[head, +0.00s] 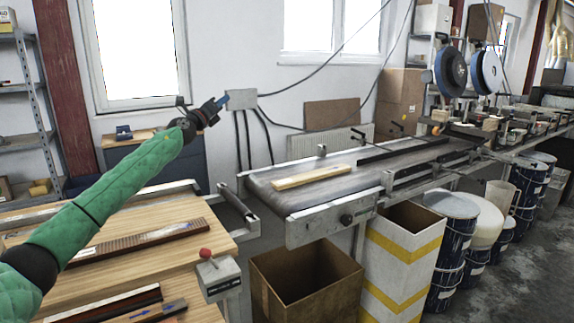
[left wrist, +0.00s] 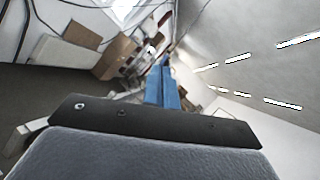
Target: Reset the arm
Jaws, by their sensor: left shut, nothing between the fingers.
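My left arm, in a green sleeve, reaches up from the lower left in the head view. Its gripper (head: 222,100) is raised in the air in front of the wall, left of the conveyor and above its level. In the left wrist view the blue fingers (left wrist: 162,85) are together with nothing between them. My right gripper is in neither view.
A pale wooden strip (head: 312,178) lies on the conveyor belt (head: 350,172). A wooden table (head: 130,265) with dark slatted pieces stands at lower left, a red-button box (head: 217,275) at its edge. An open cardboard box (head: 305,285) and several drums stand below the conveyor.

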